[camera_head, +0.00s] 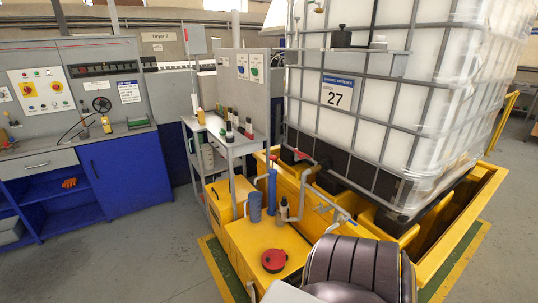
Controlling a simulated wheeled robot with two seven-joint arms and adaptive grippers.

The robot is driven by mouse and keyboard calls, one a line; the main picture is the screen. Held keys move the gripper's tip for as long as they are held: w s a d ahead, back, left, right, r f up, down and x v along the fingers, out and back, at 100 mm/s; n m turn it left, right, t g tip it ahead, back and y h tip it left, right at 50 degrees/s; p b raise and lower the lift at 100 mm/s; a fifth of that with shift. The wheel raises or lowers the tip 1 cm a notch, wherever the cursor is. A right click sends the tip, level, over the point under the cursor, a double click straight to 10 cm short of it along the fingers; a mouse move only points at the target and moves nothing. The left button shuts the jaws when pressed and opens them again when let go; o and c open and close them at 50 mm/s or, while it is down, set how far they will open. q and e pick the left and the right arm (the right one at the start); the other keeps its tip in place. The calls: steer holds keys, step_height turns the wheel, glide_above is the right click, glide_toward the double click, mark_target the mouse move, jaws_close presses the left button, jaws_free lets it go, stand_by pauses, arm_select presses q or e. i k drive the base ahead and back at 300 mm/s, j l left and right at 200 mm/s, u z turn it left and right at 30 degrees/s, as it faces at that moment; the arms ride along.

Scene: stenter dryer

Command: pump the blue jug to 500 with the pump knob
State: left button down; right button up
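A blue jug (255,208) stands upright on the yellow bench (240,238), in front of the large tank. A taller, slim blue cylinder (272,190) stands just behind it to the right. A grey and brown fitting (285,211) with a bent grey pipe is beside the jug. A round red part (274,260) lies on the yellow top nearer to me. I cannot tell which part is the pump knob. No reading and no liquid level can be made out. Neither of my grippers shows.
A caged white tank (350,100) labelled 27 stands behind in a yellow tray (460,235). A grey trolley (240,147) with several bottles stands left of it. A dark ribbed rounded shape (355,262) fills the bottom middle. Grey floor at left is clear.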

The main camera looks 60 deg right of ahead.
mark_target(271, 157)
steer(key=i+j+z, duration=0.15)
steer(key=i+z, duration=0.3)
steer(key=i, duration=0.15)
steer(key=i+j+z, duration=0.4)
steer(key=i, duration=0.25)
steer(key=i+j+z, duration=0.45)
steer(key=i, duration=0.1)
